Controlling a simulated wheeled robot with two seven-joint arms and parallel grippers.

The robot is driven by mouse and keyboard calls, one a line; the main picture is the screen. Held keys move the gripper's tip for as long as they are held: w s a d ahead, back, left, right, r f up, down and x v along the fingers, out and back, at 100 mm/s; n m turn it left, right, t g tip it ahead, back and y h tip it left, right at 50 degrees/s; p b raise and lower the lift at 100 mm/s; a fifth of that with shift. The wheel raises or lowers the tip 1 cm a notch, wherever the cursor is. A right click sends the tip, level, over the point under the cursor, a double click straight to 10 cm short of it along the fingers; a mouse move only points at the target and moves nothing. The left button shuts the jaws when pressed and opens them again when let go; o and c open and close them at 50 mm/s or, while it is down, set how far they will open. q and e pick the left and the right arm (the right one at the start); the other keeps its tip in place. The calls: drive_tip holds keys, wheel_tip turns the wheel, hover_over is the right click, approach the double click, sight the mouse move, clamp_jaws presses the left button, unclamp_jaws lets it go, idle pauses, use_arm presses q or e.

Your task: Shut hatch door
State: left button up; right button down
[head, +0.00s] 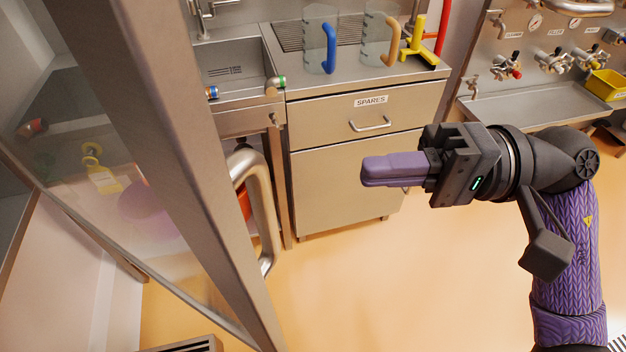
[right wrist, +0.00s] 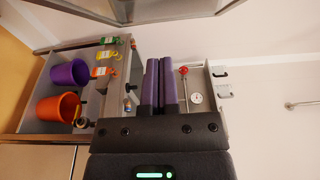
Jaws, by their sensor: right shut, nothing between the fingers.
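The hatch door appears as a metal-framed clear panel (head: 165,130) slanting across the left of the head view, close to the camera. It has a thick bent tube handle (head: 262,205) on its right side. Its hinge and latch cannot be made out, and how far it stands open is hard to tell. My right gripper (head: 366,172) is shut and empty, its purple fingers pointing left toward the handle, with a gap between them. The shut fingers (right wrist: 162,66) also show in the right wrist view. My left gripper is not in view.
A steel cabinet marked SPARES (head: 370,100) stands behind, with clear jugs (head: 320,48) on top and a sink (head: 232,70) beside it. A valve panel (head: 550,50) is at the right. A purple bucket (right wrist: 70,74) and an orange bucket (right wrist: 58,107) show in the right wrist view. Floor (head: 400,290) is clear.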

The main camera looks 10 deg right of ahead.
use_arm(q)
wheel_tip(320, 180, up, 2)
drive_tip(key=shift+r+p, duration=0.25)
drive_tip(key=shift+p, duration=0.75)
use_arm(e)
drive_tip(key=s+a, duration=0.2)
drive_tip(key=a, duration=0.5)
drive_tip(key=shift+s, duration=0.3)
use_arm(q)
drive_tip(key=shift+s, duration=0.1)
